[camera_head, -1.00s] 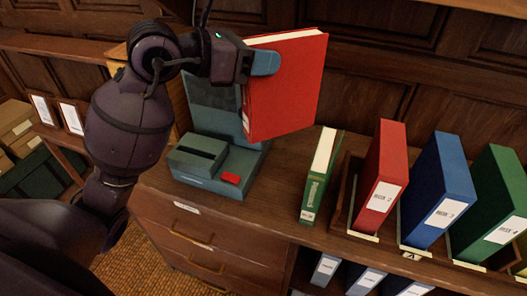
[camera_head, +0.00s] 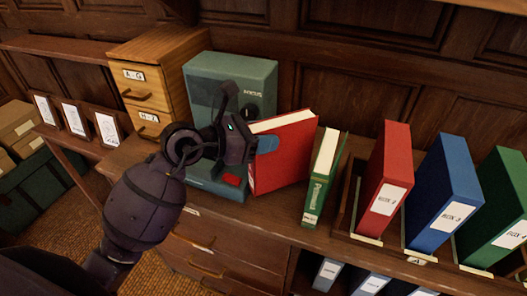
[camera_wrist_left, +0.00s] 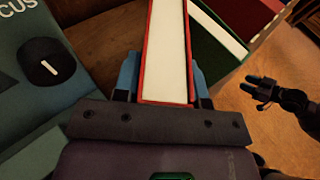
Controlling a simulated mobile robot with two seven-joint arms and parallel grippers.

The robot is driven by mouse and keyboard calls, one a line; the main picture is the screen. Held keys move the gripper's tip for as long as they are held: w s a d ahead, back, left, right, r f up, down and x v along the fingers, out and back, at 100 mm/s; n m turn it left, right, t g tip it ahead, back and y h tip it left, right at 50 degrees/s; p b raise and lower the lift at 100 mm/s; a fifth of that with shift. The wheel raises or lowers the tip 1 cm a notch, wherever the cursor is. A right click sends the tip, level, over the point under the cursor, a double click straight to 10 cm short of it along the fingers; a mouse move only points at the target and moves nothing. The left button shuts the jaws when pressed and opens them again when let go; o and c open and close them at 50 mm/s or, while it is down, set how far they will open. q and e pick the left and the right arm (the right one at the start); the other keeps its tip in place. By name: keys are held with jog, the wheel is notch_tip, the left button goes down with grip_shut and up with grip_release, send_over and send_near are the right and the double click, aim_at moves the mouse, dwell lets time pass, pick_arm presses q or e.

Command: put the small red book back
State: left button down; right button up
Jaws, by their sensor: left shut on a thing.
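The small red book (camera_head: 288,160) is upright, a little tilted, with its pale page edge facing up. My left gripper (camera_head: 264,145) is shut on it from the left side. In the left wrist view the fingers flank the red book (camera_wrist_left: 168,50), one on each cover. Its lower edge is at or just above the wooden top; I cannot tell whether it touches. It is between the teal machine (camera_head: 228,92) and the leaning green book (camera_head: 322,180). My right gripper (camera_wrist_left: 258,90) shows small at the right of the left wrist view; its jaws are unclear.
Red (camera_head: 385,175), blue (camera_head: 440,190) and green (camera_head: 496,205) box files stand in a row to the right of the green book. A wooden drawer cabinet (camera_head: 150,85) stands behind at left. Small framed cards (camera_head: 75,118) stand on the left ledge.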

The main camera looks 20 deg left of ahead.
aim_at(280, 155)
pick_arm(q)
notch_tip(280, 155, down, 4)
jog(key=shift+f, duration=0.1)
dwell(0.4)
jog(key=shift+b, duration=0.3)
jog(key=c, duration=0.8)
grip_release()
jog(key=shift+f, duration=0.15)
jog(key=shift+o, duration=0.6)
